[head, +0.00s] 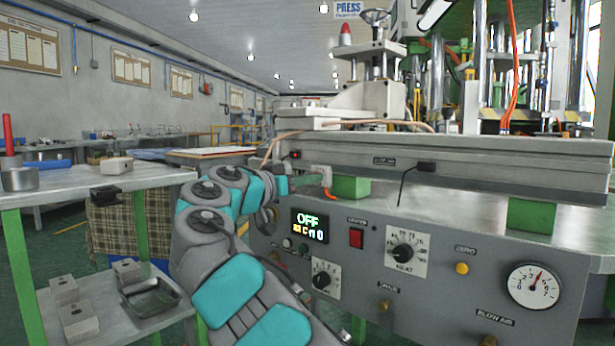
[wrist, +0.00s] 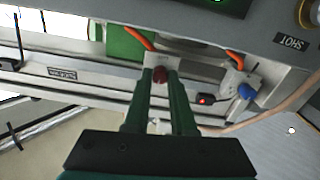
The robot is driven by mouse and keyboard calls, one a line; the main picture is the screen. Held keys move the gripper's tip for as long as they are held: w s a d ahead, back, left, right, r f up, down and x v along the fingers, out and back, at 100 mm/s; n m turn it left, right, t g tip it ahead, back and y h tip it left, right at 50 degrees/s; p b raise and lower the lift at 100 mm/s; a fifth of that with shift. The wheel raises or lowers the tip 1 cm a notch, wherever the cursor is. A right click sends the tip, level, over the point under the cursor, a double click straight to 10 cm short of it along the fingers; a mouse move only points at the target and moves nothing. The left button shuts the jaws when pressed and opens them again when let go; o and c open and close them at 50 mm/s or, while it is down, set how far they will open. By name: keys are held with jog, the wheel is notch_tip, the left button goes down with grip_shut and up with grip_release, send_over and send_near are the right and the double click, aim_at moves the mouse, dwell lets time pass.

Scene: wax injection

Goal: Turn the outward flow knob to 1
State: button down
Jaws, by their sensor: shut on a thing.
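My gripper (wrist: 161,76) is shut on a small dark red knob (wrist: 160,75), which shows between the green fingertips. The knob sits on a white valve block (wrist: 152,60) with an orange tube. The block also shows in the head view (head: 321,175), with my gripper (head: 306,181) at its left side. A blue knob (wrist: 246,91) on a second block with an orange tube stands apart from my fingers. No number or flow label is readable on the red knob, so its setting cannot be told.
The panel below the valves carries a display (head: 310,225) reading OFF, a red switch (head: 356,238), a black dial (head: 403,252) and a gauge (head: 534,285). A long grey beam (head: 480,165) runs just above the valves. A side table (head: 90,180) stands left.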

jog(key=shift+r+n+p, duration=0.1)
jog(key=shift+n+p, duration=3.85)
jog(key=shift+n, duration=0.85)
jog(key=c, duration=0.8)
grip_release()
jog(key=shift+o, duration=0.2)
jog(key=v, duration=0.8)
jog(key=shift+b, duration=0.3)
